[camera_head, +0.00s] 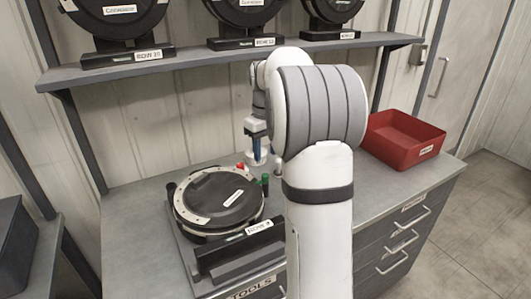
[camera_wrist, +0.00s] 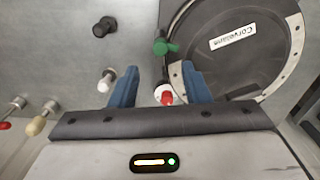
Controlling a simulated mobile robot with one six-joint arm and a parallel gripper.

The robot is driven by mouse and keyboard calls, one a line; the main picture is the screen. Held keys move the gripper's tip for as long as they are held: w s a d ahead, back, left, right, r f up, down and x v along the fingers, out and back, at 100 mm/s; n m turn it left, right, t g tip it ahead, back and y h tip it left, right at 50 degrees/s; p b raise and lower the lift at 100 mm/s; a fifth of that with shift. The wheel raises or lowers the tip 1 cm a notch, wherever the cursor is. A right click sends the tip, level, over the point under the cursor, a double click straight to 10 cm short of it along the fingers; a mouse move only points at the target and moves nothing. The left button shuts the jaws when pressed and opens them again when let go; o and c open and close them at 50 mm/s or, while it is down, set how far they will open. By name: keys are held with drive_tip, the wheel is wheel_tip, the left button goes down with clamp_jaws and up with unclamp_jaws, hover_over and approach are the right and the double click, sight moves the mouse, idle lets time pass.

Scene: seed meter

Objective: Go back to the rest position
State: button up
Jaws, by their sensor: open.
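My gripper (camera_wrist: 160,84) is open in the wrist view, with its two blue fingers well apart. A white peg with a red tip (camera_wrist: 165,95) shows between the fingers, and no finger visibly touches it. A green-handled peg (camera_wrist: 165,47) is just beyond. In the head view my arm fills the middle, and my gripper (camera_head: 259,152) is low over the bench behind the round black seed meter (camera_head: 222,200). The meter's black disc also shows in the wrist view (camera_wrist: 232,68). The fingertips are small and partly hidden in the head view.
The meter stands on a dark base on the grey bench (camera_head: 130,230). A red bin (camera_head: 402,138) is at the bench's right. A shelf (camera_head: 190,62) with several black discs on stands is above and behind my arm.

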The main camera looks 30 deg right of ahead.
drive_tip(key=s+a+r+m+t, duration=0.1)
drive_tip(key=s+a+r, duration=0.1)
drive_tip(key=s+a, duration=0.85)
drive_tip(key=s+a+f+t, duration=0.1)
drive_tip(key=s+a+f, duration=0.2)
drive_tip(key=s, duration=0.5)
drive_tip(key=s+a+f+m+t, duration=0.1)
drive_tip(key=s+a+f, duration=0.2)
drive_tip(key=s, duration=0.4)
drive_tip(key=shift+s, duration=0.35)
